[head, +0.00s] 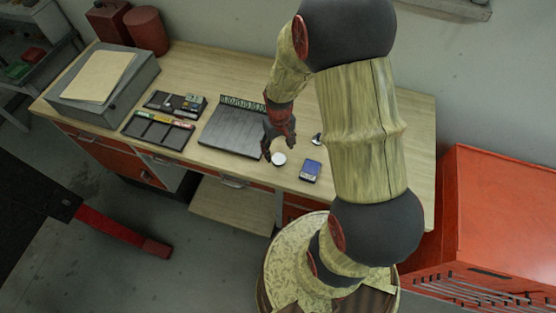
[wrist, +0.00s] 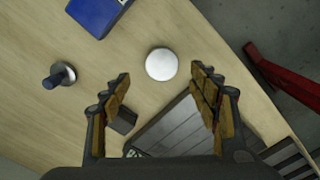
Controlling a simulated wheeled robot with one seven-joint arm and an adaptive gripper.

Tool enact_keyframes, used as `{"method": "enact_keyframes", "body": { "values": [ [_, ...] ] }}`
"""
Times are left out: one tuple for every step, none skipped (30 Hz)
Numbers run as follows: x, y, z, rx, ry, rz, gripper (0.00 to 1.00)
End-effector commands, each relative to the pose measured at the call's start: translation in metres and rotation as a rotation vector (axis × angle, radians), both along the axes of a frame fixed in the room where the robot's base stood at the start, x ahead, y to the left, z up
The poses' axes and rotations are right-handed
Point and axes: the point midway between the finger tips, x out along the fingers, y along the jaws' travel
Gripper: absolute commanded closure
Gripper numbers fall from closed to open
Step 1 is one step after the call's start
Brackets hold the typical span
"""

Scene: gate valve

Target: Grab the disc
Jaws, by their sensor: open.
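The disc (wrist: 161,64) is a small round silver-white piece lying flat on the wooden workbench. In the head view the disc (head: 279,159) sits near the bench's front edge. My gripper (wrist: 160,80) is open and empty, with its two fingers apart. In the wrist view the disc shows between and just beyond the fingertips, not touching either. The exact height of the fingertips above the bench cannot be told.
A blue box (head: 310,170) lies right of the disc. A small knobbed metal part (wrist: 59,75) stands nearby. A dark ribbed tray (head: 232,138) is close on the left. The workbench (head: 368,180) ends just in front of the disc. A red cabinet (head: 500,215) stands at right.

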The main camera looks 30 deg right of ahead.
Motion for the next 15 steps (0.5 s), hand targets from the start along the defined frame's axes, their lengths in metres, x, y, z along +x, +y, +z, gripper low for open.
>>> {"method": "enact_keyframes", "body": {
  "values": [
    [-0.002,0.002,-0.007,0.001,0.003,0.001,0.39],
    [-0.003,0.002,-0.012,0.002,0.005,0.001,0.39],
    [-0.004,0.004,-0.018,0.002,0.005,0.001,0.39],
    [-0.005,0.004,-0.022,0.002,0.005,0.001,0.39],
    [-0.005,0.005,-0.026,0.002,0.005,0.001,0.39],
    [-0.005,0.004,-0.032,0.001,0.003,0.000,0.39],
    [-0.005,0.004,-0.036,0.002,0.004,0.000,0.39],
    [-0.005,0.004,-0.039,0.002,0.004,0.000,0.39],
    [-0.005,0.004,-0.042,0.000,0.003,0.000,0.39],
    [-0.005,0.004,-0.044,0.000,0.002,0.000,0.39],
    [-0.005,0.004,-0.045,0.000,0.002,0.000,0.39],
    [-0.004,0.004,-0.046,0.000,0.001,0.000,0.39],
    [-0.004,0.004,-0.046,0.000,0.001,0.000,0.39],
    [-0.004,0.004,-0.046,0.000,0.001,0.000,0.39],
    [-0.004,0.004,-0.046,0.000,0.001,0.000,0.39]
  ]
}}
